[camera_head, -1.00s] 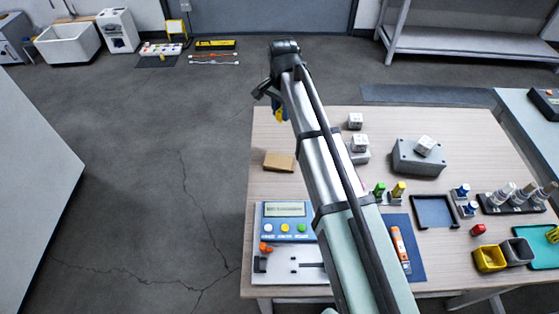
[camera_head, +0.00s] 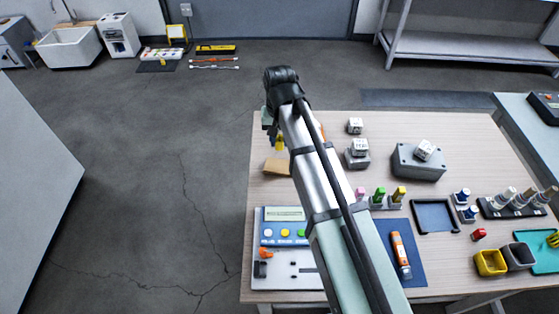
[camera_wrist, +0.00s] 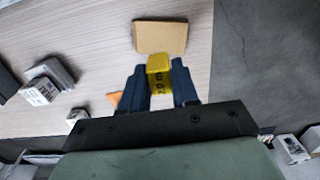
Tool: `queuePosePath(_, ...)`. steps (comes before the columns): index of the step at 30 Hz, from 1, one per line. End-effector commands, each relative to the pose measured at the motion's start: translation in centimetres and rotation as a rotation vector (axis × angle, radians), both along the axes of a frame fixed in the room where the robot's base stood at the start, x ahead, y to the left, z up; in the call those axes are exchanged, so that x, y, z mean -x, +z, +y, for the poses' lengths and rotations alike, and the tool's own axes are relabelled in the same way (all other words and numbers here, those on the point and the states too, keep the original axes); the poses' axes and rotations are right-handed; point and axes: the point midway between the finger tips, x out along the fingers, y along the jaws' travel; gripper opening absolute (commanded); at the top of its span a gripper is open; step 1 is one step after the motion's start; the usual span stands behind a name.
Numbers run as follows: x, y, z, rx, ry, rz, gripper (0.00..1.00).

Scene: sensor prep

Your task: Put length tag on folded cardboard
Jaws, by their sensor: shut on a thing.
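The folded cardboard (camera_head: 277,167) is a small tan piece lying on the left part of the wooden table. It also shows in the wrist view (camera_wrist: 160,36), just beyond my fingertips. My gripper (camera_wrist: 160,75) is shut on a yellow tag (camera_wrist: 159,66) with dark print that reads like "2.0 m". In the head view the yellow tag (camera_head: 279,143) hangs below my arm's end, close to the cardboard's far edge. I cannot tell whether the tag touches the cardboard; in the wrist view its tip appears at or near the cardboard's edge.
White blocks (camera_head: 355,125) and a grey box (camera_head: 418,161) stand to the right. A blue device with a display (camera_head: 285,213) is at the front left. An orange tube (camera_head: 400,250) lies on a blue mat. The table's left edge is close to the cardboard.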

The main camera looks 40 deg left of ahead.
Motion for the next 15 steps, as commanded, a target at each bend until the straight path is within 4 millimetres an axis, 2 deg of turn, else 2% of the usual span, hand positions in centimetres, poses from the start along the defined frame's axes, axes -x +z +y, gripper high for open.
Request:
queuePosePath(9,0.0,-4.6,-0.1,0.001,-0.002,0.001,0.00)
queuePosePath(15,0.0,-5.9,0.0,0.001,-0.002,0.001,0.00)
